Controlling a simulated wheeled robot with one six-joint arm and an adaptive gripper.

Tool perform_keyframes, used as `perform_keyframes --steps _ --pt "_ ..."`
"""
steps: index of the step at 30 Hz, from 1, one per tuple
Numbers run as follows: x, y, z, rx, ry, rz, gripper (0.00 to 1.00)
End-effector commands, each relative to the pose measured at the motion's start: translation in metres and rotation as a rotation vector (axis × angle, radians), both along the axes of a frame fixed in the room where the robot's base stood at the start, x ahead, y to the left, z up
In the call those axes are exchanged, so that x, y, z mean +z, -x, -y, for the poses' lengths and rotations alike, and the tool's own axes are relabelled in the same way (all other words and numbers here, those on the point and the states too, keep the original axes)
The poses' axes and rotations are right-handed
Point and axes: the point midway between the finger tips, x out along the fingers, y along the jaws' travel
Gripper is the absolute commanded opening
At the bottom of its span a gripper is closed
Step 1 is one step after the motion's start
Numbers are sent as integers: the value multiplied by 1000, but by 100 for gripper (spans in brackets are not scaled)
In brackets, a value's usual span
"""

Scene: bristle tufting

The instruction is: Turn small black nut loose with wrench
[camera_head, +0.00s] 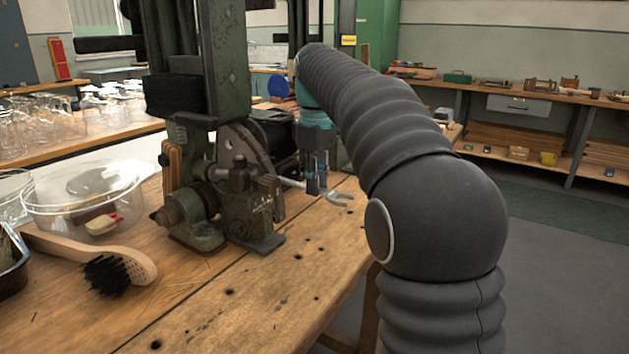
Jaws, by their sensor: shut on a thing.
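My gripper (316,187) points down over the right part of the workbench, just right of the green machine (225,200). It is shut on a metal wrench (338,198). The wrench lies roughly level, its open-ended jaw sticking out to the right of the fingers and its other end pointing left towards the machine. I cannot tell whether that left end touches the machine. The machine has a dark curved plate and several knobs and bolts low on its front. I cannot pick out the small black nut for certain at this size.
A wooden brush (130,264) with black bristles lies at the front left. A clear bowl (85,205) holding small items stands behind it. A dark tray (10,262) is at the left edge. The front middle of the workbench (250,305) is bare, with several small holes.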

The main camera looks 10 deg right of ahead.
Motion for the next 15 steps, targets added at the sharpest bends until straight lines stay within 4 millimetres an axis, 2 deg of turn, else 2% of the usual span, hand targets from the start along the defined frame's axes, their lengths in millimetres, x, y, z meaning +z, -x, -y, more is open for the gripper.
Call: perform_keyframes --steps 15 --pt "-3 0 0 0 -1 1 0"
